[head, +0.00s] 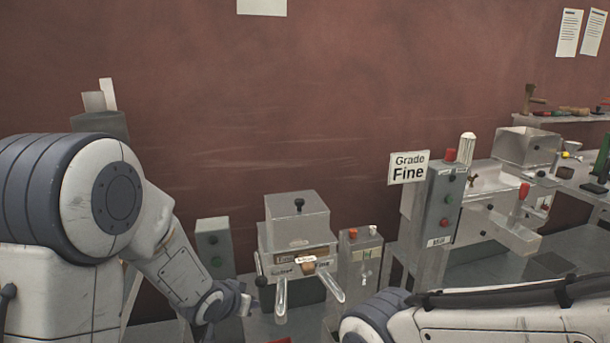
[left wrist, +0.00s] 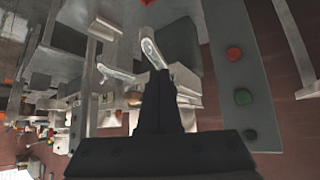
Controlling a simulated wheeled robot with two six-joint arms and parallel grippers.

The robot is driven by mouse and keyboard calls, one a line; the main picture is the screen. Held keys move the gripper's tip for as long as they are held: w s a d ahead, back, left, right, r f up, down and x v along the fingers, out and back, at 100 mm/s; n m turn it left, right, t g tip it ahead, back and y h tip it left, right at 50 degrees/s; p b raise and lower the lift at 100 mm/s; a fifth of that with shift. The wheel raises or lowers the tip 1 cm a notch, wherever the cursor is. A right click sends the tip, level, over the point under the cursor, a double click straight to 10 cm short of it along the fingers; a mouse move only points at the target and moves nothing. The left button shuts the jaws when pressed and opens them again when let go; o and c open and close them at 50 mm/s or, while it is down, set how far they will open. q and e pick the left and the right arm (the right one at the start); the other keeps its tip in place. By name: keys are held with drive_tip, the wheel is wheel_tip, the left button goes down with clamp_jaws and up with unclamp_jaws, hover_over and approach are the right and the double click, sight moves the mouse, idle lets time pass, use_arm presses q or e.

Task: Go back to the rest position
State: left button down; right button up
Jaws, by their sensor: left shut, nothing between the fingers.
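My left gripper (head: 246,304) is small at the end of the left arm, low in the head view, just left of the metal filler machine (head: 297,222). In the left wrist view its dark fingers (left wrist: 158,84) are together with nothing between them. The filler has a box-shaped hopper, a "Fine" label and two clear tubes (head: 281,301) angling down at its front. In the left wrist view, pale tube-like parts (left wrist: 152,48) show beyond the fingertips; I cannot tell the gap. My right arm crosses the lower right of the head view; its gripper is out of view.
A "Grade Fine" sign (head: 408,167) is beside the mill's control post (head: 443,205). More metal equipment (head: 527,147) lines the right. A red-brown wall is behind.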

use_arm(q)
drive_tip(key=s+d+r+m+g+p, duration=0.1)
drive_tip(key=s+d+r+g, duration=0.1)
drive_tip(key=s, duration=0.8)
drive_tip(key=s+d+r+m+g+y+p, duration=0.1)
drive_tip(key=s+r, duration=0.4)
drive_tip(key=s, duration=0.5)
drive_tip(key=s+d+r+m+g+p, duration=0.2)
drive_tip(key=s+d+r+g, duration=0.2)
drive_tip(key=s, duration=0.6)
drive_tip(key=shift+s+d+g, duration=0.25)
drive_tip(key=shift+d+g, duration=0.35)
drive_tip(key=shift+d, duration=0.1)
